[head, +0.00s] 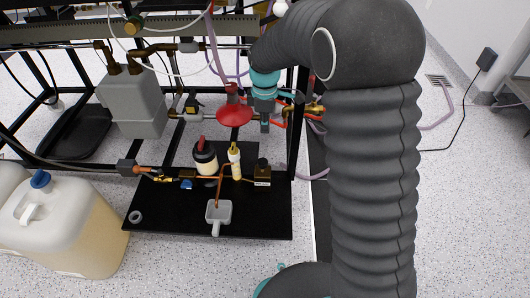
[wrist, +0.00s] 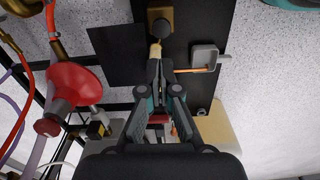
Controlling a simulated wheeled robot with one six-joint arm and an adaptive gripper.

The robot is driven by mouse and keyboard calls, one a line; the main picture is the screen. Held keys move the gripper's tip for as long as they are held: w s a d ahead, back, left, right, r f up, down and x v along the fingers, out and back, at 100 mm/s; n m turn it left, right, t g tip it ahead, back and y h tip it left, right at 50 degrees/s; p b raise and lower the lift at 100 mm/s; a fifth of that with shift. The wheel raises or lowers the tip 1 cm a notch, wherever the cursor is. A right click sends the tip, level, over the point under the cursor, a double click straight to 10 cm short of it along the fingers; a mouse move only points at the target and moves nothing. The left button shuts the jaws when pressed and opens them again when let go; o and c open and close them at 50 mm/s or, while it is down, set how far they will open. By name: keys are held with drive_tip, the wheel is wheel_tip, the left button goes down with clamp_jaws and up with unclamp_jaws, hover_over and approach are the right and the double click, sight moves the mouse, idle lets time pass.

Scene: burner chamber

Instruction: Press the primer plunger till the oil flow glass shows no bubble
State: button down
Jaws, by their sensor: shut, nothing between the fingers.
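A brass block with a round black knob, which looks like the primer plunger (head: 262,172), stands at the right of a black board. In the wrist view the black-knobbed plunger (wrist: 160,27) is just beyond my fingertips. A slim pale yellow cylinder, perhaps the oil flow glass (head: 235,165), stands left of it; whether it has a bubble is too small to tell. My gripper (head: 265,127) hangs above and behind the plunger, apart from it in the head view. In the wrist view my gripper (wrist: 157,66) is shut and empty, and it covers part of the pale cylinder.
A red-topped jar (head: 205,159) and copper pipes stand beside the cylinder. A grey cup (head: 219,213) is at the front of the black board (head: 270,218). A red funnel-like part (head: 234,115) is left of my gripper. Large jugs (head: 75,225) stand at the left.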

sight(263, 162)
drive_tip(key=shift+s+a+n, duration=0.15)
drive_tip(key=shift+a+n, duration=0.15)
drive_tip(key=shift+a, duration=0.1)
wheel_tip(263, 162, down, 14)
drive_tip(key=shift+f+b, duration=0.1)
drive_tip(key=shift+b, duration=0.85)
wheel_tip(263, 162, down, 4)
drive_tip(key=shift+r+b, duration=0.25)
drive_tip(key=shift+b, duration=0.65)
drive_tip(key=shift+r, duration=0.1)
wheel_tip(263, 162, up, 14)
drive_tip(key=p, duration=0.4)
drive_tip(key=shift+r, duration=0.15)
